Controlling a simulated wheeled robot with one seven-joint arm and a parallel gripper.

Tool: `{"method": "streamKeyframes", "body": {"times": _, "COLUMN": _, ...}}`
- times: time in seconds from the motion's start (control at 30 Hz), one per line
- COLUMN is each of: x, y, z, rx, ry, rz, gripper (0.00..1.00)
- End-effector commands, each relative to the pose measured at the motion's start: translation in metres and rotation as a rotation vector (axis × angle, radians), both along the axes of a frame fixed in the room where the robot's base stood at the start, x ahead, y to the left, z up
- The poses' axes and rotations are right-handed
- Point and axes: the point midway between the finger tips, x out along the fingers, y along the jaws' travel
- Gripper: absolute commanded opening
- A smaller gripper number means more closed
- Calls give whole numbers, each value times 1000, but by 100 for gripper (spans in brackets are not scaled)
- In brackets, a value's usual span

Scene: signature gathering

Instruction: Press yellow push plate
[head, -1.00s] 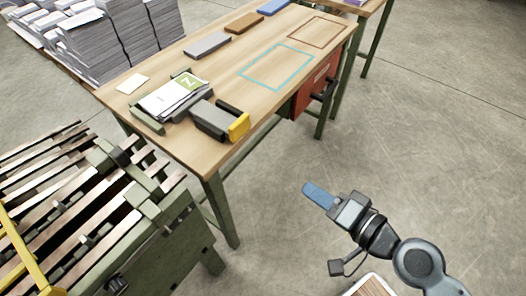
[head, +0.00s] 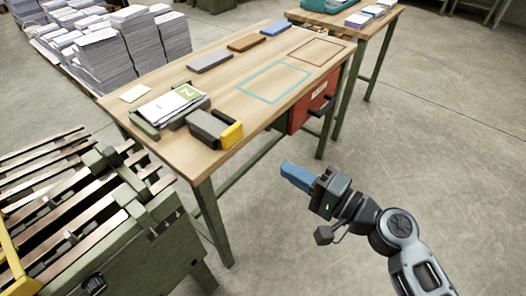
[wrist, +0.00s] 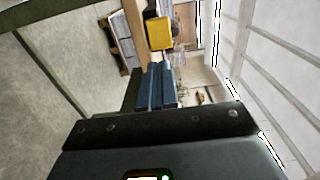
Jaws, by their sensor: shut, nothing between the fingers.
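The yellow push plate (head: 231,135) is on the near end of a dark grey device (head: 208,127) at the front edge of the wooden table (head: 190,158). It also shows in the wrist view (wrist: 159,33), just beyond the fingertips. My gripper (head: 286,168) has blue fingers and is shut and empty. It is in front of the table, to the right of and below the plate in the head view. In the wrist view the shut fingers (wrist: 156,72) point toward the plate, with a visible gap between.
A paper stack in a green holder (head: 170,104) lies beside the device. A red drawer box (head: 312,103) hangs under the table's right side. A green slatted machine (head: 120,235) stands at left. Paper stacks (head: 130,40) stand behind. The floor around my arm is clear.

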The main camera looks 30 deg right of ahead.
Motion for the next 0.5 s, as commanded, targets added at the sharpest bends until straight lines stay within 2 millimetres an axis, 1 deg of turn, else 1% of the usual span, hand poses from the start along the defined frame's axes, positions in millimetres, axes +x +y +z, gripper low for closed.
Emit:
{"method": "streamKeyframes", "body": {"times": 0.17, "x": 24, "y": 8, "z": 3, "rx": -1, "ry": -3, "rz": 1, "gripper": 0}}
{"method": "streamKeyframes", "body": {"times": 0.5, "x": 87, "y": 29, "z": 2, "rx": -2, "ry": -2, "rz": 3, "gripper": 0}}
